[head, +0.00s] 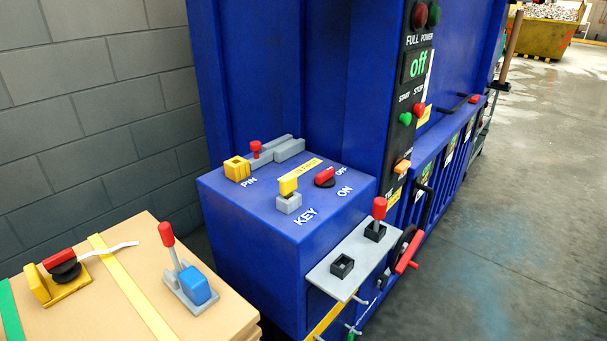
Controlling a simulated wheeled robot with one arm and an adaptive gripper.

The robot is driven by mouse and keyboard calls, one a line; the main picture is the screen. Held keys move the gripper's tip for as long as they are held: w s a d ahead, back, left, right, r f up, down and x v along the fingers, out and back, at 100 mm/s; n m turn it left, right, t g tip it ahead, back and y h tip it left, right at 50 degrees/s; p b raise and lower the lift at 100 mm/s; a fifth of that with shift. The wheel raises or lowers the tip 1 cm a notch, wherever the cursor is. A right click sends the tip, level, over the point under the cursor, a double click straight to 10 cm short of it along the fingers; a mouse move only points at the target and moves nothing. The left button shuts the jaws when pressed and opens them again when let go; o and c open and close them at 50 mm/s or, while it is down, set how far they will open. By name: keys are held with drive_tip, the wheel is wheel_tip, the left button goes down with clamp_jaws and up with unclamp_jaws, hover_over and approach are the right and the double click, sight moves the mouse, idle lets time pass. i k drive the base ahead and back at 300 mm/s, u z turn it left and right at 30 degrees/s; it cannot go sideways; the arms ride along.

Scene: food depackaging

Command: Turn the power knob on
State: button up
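The power knob (324,178) is a red bar handle on a black round base. It sits on top of the blue machine box (245,230), at the right of that surface. White OFF and ON labels stand beside it, and its handle points toward the OFF label. The display (417,65) on the black control panel reads "off" in green under the words FULL POWER. My gripper is not in view.
Beside the knob are a yellow key piece (289,187) in a grey block and a red-topped pin (255,148). A red-topped lever (378,213) stands on a grey shelf. A cardboard stack (120,262) with several devices is at the left.

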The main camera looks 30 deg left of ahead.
sight(324, 180)
drive_tip(key=u, duration=1.45)
